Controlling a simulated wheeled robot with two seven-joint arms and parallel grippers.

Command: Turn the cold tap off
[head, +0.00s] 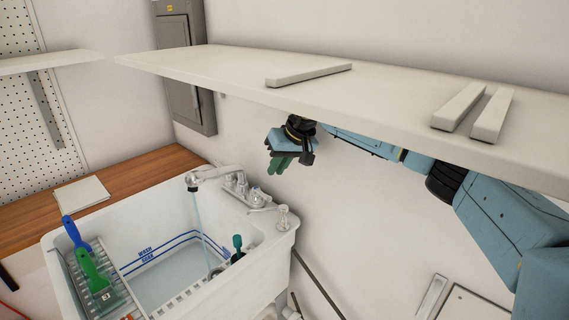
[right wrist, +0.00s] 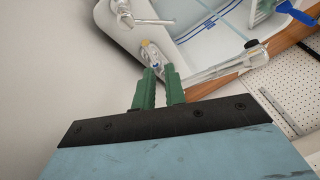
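A white utility sink (head: 270,243) stands against the wall with a chrome faucet (head: 207,175) at its back. A stream of water (head: 198,212) falls from the spout into the basin. Shiny tap handles (head: 238,183) sit at the faucet's base; I cannot tell which is cold. In the right wrist view the faucet (right wrist: 152,55) is just beyond my fingertips. My right gripper (head: 279,167) hangs above and to the right of the faucet, fingers pointing down. Its green fingers (right wrist: 160,73) are apart with a narrow empty gap. My left gripper is out of view.
A white shelf (head: 210,66) with loose boards (head: 310,74) extends over my right arm. A rack (head: 110,299) with blue and green tools lies across the sink's left side. A wooden counter (head: 135,180) is behind.

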